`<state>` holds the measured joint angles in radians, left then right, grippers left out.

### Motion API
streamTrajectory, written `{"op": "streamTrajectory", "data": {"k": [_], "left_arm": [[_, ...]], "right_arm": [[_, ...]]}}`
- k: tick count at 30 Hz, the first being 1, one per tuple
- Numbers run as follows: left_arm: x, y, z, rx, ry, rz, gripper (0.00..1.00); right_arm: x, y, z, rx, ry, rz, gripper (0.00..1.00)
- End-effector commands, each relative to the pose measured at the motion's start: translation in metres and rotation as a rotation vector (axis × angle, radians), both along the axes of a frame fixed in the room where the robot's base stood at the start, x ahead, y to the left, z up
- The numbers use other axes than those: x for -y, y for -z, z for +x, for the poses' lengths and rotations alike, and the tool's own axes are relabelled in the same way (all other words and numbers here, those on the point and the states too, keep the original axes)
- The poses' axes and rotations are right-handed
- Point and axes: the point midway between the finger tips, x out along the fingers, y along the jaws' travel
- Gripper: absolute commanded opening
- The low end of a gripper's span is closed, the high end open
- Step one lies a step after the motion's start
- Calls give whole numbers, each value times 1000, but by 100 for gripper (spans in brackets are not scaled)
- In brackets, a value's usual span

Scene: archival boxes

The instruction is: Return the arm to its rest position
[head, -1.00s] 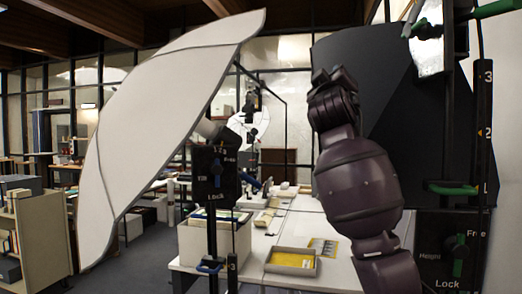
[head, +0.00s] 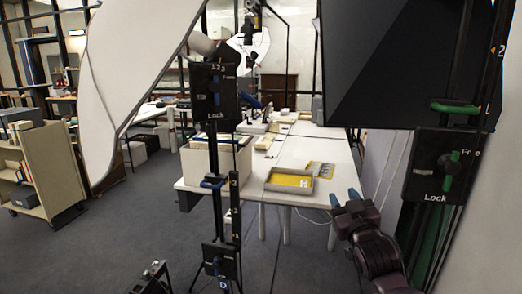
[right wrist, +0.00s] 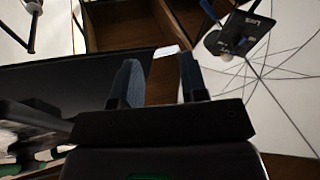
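My right arm reaches in at the lower right of the head view. Its gripper (head: 346,200) points up and away, beside the right front corner of the white table (head: 300,150). In the right wrist view the two blue fingers (right wrist: 158,84) stand apart with nothing held between them.
A grey tray with a yellow inside (head: 268,186) and a large pale box (head: 188,165) are on the table. Black stands with lock plates (head: 219,258) rise in front. A white umbrella (head: 130,75) and a dark softbox (head: 400,70) hang close. A book cart (head: 48,165) stands left.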

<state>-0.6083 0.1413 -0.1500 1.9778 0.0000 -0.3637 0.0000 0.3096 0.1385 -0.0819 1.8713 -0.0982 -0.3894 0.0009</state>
Motion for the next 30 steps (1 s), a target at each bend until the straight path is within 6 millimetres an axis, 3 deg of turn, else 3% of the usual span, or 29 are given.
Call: {"op": "streamTrajectory", "data": {"k": [1,3,11,21,27,30], "left_arm": [[0,0,0,1,0,0,43],[0,0,0,1,0,0,43],[0,1,1,2,0,0,43],[0,2,1,3,1,1,43],[0,2,1,4,1,1,43],[0,3,1,4,1,1,43]], "right_arm": [[5,26,-13,-37,-2,14,40],[10,56,-30,-81,-4,33,40],[31,164,-104,-276,14,89,40],[59,292,-230,-564,93,108,40],[73,341,-300,-704,142,114,40],[76,353,-321,-742,157,116,40]]}}
